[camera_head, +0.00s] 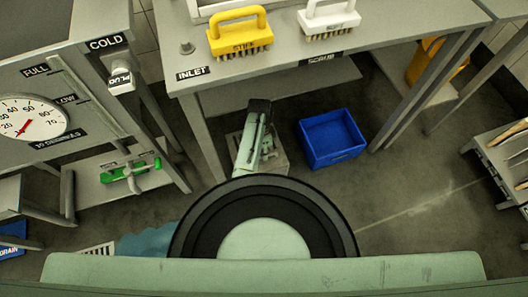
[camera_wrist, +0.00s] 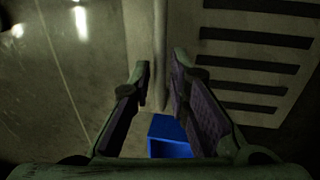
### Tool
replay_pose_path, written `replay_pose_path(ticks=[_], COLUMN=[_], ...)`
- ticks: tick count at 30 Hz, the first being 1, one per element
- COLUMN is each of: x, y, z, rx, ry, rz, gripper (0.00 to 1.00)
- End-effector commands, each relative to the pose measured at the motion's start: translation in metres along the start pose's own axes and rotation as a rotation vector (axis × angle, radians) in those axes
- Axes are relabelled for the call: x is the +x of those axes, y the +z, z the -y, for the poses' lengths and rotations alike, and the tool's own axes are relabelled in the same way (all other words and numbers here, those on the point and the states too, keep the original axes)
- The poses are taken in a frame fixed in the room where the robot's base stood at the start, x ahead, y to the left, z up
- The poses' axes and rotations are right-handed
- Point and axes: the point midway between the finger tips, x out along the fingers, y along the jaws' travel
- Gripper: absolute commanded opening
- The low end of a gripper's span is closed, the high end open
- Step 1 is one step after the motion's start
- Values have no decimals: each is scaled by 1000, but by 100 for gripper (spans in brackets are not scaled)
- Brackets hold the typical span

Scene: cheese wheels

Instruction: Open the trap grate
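In the wrist view, a pale grate panel (camera_wrist: 222,50) with several dark slots fills the upper right. A narrow upright bar or raised edge (camera_wrist: 160,45) runs along its left side; I cannot tell if it is a handle. My gripper (camera_wrist: 161,65) is open, with one finger on each side of this bar's line. I see nothing held, and cannot tell whether a finger touches the bar.
A blue bin (camera_head: 332,138) stands right of the fixture; it also shows in the wrist view (camera_wrist: 168,130). A table (camera_head: 385,40) with a yellow brush (camera_head: 238,32) and white brush (camera_head: 328,17) stands overhead. Table legs flank the space. Another slotted grate (camera_head: 97,249) and water (camera_head: 150,241) lie lower left.

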Motion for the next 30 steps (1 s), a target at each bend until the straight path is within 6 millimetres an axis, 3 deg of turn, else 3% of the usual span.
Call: replay_pose_path(ticks=[6, 30], x=[0, -3], y=[0, 0], z=[0, -2], rx=[0, -1], ry=[0, 1], rz=[0, 0], gripper=[0, 0])
